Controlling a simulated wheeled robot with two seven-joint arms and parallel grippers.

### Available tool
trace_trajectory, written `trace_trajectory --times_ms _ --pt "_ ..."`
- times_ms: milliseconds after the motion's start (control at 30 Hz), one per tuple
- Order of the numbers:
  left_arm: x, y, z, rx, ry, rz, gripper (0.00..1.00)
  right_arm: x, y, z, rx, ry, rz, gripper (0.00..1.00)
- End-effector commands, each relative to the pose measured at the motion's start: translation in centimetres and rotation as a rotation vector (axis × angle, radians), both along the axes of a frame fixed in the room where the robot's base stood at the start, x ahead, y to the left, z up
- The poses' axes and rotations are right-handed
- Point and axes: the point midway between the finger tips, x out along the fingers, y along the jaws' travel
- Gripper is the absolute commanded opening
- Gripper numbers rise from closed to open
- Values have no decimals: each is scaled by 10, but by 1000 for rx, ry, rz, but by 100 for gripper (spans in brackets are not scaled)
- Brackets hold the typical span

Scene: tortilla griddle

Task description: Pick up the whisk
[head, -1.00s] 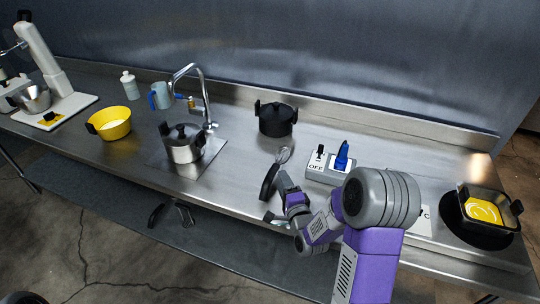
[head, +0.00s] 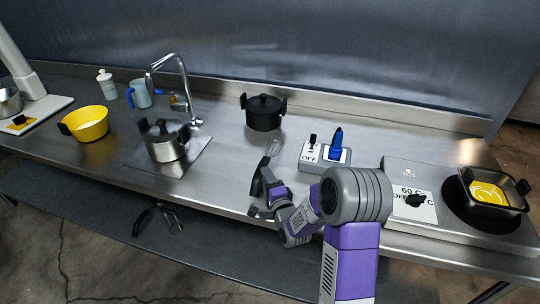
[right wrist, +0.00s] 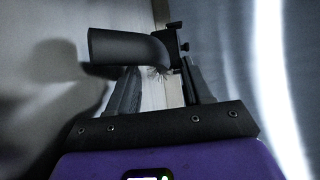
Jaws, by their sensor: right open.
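The whisk (head: 273,148) lies on the metal counter near its front edge, with its wire head pointing to the back and its dark handle towards me. My right gripper (head: 262,196) is at the handle end, low over the front edge. In the right wrist view the right gripper (right wrist: 162,82) has its fingers apart. A thick dark curved piece, seemingly the whisk handle (right wrist: 128,46), shows by the fingertips. I cannot tell whether it lies between the fingers or beyond them. My left gripper is not identifiable in view.
A black pot (head: 264,113) stands behind the whisk. A switch box (head: 322,164) is close on the right. A silver pot (head: 163,143) and faucet (head: 186,95) are left. A hot plate with a square pan (head: 493,194) is far right. Dark utensil-like shapes (head: 158,218) show below the counter edge.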

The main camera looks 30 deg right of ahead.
Motion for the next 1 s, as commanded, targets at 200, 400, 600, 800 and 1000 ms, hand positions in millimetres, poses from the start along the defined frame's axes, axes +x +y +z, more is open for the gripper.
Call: trace_trajectory --times_ms 200,400,600,800,1000 --pt "0 0 -2 0 0 0 0 30 -6 -1 -2 0 2 50" --pt "0 0 -2 0 0 0 0 41 -8 -1 -1 1 1 50" --pt "0 0 -2 0 0 0 0 40 -8 -1 -1 1 1 47" --pt "0 0 -2 0 0 0 0 40 -8 -1 -1 1 1 16" --pt "0 0 -2 0 0 0 0 40 -8 -1 -1 -1 1 0"
